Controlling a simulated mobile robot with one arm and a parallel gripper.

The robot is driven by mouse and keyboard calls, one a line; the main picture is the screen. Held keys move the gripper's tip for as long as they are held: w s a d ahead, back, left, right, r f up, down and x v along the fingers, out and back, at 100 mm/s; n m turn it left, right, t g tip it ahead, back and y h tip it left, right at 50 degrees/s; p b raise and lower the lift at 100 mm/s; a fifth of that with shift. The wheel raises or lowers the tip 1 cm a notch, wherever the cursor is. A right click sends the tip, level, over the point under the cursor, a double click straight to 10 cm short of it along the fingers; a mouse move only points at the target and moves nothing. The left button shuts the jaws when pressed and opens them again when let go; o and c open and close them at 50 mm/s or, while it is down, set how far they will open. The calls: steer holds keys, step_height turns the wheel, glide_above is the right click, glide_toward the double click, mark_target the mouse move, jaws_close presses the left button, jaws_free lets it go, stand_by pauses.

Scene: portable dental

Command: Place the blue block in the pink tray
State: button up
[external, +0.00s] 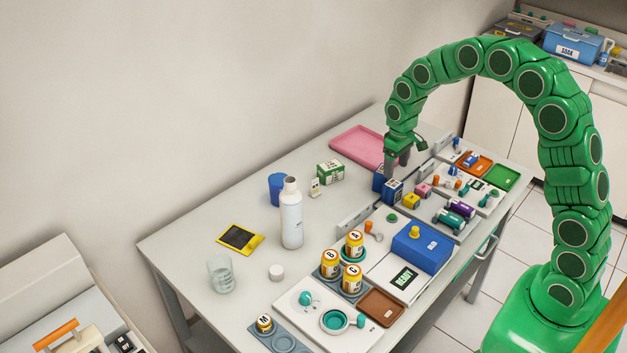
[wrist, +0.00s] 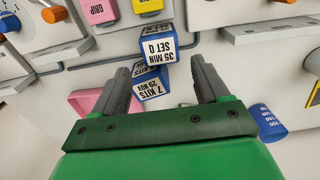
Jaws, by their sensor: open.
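Two blue blocks with white labelled faces are close together. One (external: 394,189), lettered "35 MIN SET Q" in the wrist view (wrist: 157,46), is beside the yellow and pink blocks. The other (external: 378,180), lettered "7 KITS 29 NOV" in the wrist view (wrist: 152,84), is partly behind it in the external view. My gripper (external: 398,160) points down above the blue blocks, open and empty. In the wrist view the "7 KITS" block shows between the fingers; contact cannot be told. The pink tray (external: 352,139) lies empty behind my gripper; the left finger partly hides it in the wrist view (wrist: 84,101).
A yellow block (external: 410,201) and a pink block (external: 424,190) stand to the right. A green-and-white box (external: 330,172), blue cup (external: 277,190) and white bottle (external: 291,220) stand left. Grey panels with knobs fill the table's right side.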

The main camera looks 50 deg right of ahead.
steer(key=shift+r, duration=0.95)
steer(key=s+a+r, duration=0.3)
steer(key=s+r, duration=0.2)
steer(key=s, duration=0.5)
steer(key=s+a+r, duration=0.3)
steer(key=s+r, duration=0.3)
steer(key=s, duration=0.3)
steer(key=s+a+r+g, duration=0.1)
steer(key=s, duration=1)
steer(key=s+a+r, duration=0.1)
steer(key=s+a, duration=0.1)
steer(key=s, duration=1)
steer(key=shift+g, duration=0.4)
steer(key=shift+o, duration=1.4)
steer(key=shift+s, duration=0.25)
steer(key=shift+w, duration=0.1)
